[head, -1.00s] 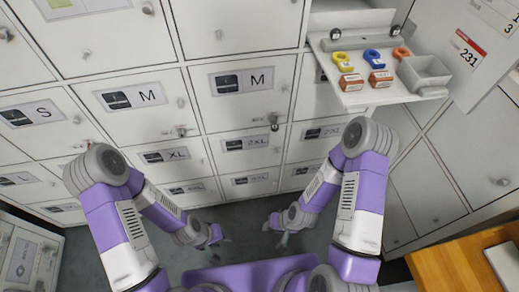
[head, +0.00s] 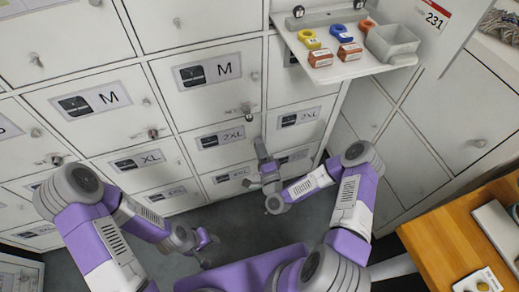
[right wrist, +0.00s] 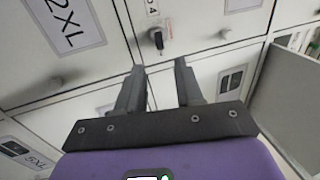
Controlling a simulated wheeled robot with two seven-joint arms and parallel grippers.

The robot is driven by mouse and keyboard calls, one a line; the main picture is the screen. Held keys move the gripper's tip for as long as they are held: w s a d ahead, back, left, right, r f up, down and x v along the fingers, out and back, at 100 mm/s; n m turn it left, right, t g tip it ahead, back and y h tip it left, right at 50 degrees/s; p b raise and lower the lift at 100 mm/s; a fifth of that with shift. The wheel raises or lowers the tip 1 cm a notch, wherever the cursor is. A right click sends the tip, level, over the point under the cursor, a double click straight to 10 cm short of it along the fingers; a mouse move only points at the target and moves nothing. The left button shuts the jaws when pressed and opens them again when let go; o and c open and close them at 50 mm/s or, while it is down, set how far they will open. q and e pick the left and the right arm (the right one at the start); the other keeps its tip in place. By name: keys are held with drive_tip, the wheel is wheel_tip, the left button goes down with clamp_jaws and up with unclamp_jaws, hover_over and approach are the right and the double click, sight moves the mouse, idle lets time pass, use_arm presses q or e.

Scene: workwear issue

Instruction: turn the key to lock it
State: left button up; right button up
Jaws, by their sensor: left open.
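A key with a dark head (head: 248,114) hangs in a lock at the lower right corner of the large M locker door (head: 210,85). The key also shows in the right wrist view (right wrist: 157,42), upright just beyond the fingertips. My right gripper (head: 261,146) is raised in front of the 2XL doors, below the key. In the right wrist view its two fingers (right wrist: 160,75) are apart with nothing between them, and the key is not touched. My left gripper (head: 207,262) is low at the bottom, open, away from the lockers.
Other keys sit in locks further left, one by the XL door (head: 153,133). A white shelf (head: 345,66) with coloured tape rings, small boxes and a grey bin juts out above right. A wooden table (head: 440,243) stands at lower right.

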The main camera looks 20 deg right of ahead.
sight(251, 121)
drive_tip(key=shift+x, duration=2.75)
drive_tip(key=shift+b+x, duration=0.55)
drive_tip(key=shift+x, duration=1.75)
drive_tip(key=shift+c, duration=0.3)
clamp_jaws()
drive_tip(key=shift+w+r, duration=0.15)
drive_tip(key=shift+r, duration=0.1)
